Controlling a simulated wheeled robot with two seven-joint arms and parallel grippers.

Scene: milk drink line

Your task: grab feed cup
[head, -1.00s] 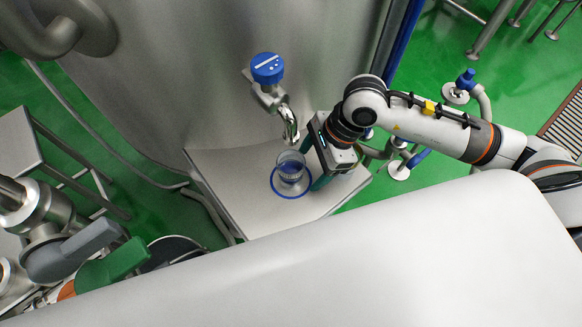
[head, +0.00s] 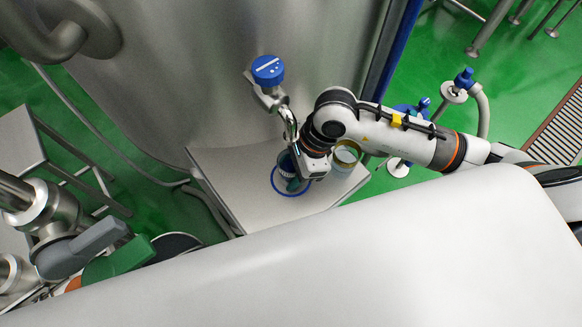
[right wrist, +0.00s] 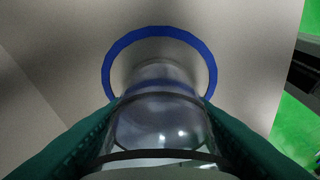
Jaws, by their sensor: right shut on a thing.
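The feed cup is a clear glass-like cup (right wrist: 155,130) that stands upright inside a blue ring (head: 290,195) on the steel shelf. My right gripper (head: 293,178) is at the cup, below the tap's spout. In the right wrist view its two green fingers (right wrist: 160,108) lie on either side of the cup and are shut on it. The blue ring (right wrist: 160,32) shows around the cup's far end there. In the head view my gripper hides most of the cup. My left gripper is not in view.
A blue-capped tap (head: 267,70) stands out from the steel tank (head: 200,80), its spout close to my right gripper. A pale-rimmed round container (head: 347,155) is right of my gripper. The steel shelf (head: 245,205) is clear at the front. Valve handles (head: 118,262) are at the left.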

